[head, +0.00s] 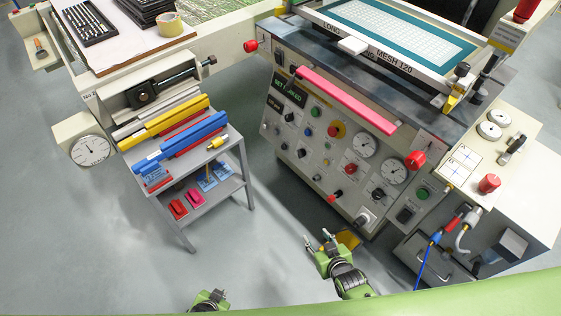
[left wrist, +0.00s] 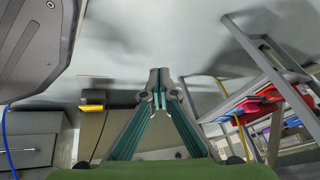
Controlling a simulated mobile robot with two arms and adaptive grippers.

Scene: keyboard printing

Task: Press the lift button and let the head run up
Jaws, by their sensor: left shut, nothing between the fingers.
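The printing machine's control panel (head: 325,165) faces me with several coloured buttons, knobs and gauges. Another green button (head: 423,193) is at the lower right. I cannot read which is the lift button. The print head with its mesh screen (head: 400,35) is at the top. My right gripper (head: 318,238) looks open and empty, below the panel. My left gripper (head: 218,294) is low at the bottom edge; its fingertips (left wrist: 160,80) meet in the left wrist view.
A grey shelf cart (head: 215,180) with squeegee bars (head: 180,145) stands left of the machine. A round gauge (head: 90,150) is farther left. A side box (head: 500,140) with a red knob (head: 489,183) stands at right. Floor (head: 265,255) between cart and machine is clear.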

